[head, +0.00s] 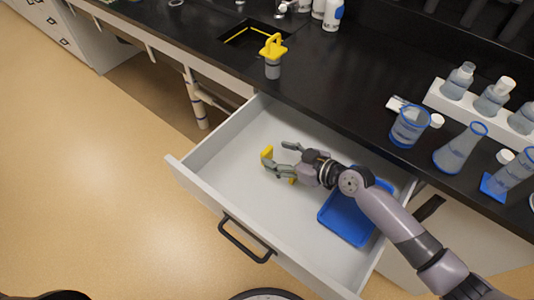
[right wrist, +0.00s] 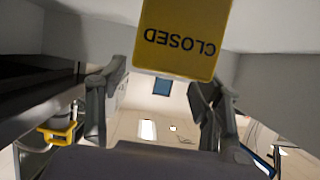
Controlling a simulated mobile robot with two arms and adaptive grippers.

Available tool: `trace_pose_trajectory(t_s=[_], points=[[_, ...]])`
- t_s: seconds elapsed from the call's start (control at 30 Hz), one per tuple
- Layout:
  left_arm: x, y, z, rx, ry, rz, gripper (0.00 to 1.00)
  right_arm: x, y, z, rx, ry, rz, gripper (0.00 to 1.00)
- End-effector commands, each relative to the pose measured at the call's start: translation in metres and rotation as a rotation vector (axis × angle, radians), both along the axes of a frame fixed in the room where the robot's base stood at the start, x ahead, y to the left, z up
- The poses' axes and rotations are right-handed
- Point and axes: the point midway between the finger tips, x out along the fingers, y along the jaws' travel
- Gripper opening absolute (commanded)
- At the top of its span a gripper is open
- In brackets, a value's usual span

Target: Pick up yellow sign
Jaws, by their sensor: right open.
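The yellow sign (head: 267,152) is inside the open drawer, just beyond my right gripper's fingertips in the head view. In the right wrist view the sign (right wrist: 180,40) shows large at the top, with the word CLOSED upside down. My right gripper (head: 277,155) is low in the drawer with its fingers spread. In the right wrist view the two fingers (right wrist: 155,85) stand apart, with the sign beyond them. No grip on it shows. A small yellow patch shows beneath the gripper; I cannot tell whether it belongs to the sign. My left gripper is out of view.
The drawer (head: 225,180) has raised walls around the gripper. A blue tray (head: 345,220) lies in it under my right arm. A yellow-topped cylinder (head: 272,68) stands on the black counter (head: 340,100) near the sink. Beakers, a flask (head: 460,150) and bottles stand at the right.

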Motion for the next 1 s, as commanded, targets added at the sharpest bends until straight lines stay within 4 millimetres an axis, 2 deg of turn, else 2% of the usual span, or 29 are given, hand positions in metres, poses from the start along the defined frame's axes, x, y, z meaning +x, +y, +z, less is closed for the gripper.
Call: trace_pose_trajectory(t_s=[0.1, 0.27, 0.57, 1.0], points=[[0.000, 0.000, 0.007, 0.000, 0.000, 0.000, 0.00, 0.012, 0.013, -0.003, 0.003, 0.000, -0.001, 0.60], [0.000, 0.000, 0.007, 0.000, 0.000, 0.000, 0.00, 0.021, 0.025, -0.011, 0.002, 0.000, 0.000, 0.60], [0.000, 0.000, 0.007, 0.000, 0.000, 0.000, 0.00, 0.022, 0.027, -0.013, 0.000, 0.000, 0.000, 0.59], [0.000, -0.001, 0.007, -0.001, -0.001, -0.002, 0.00, 0.022, 0.027, -0.013, 0.000, 0.000, 0.000, 0.30]])
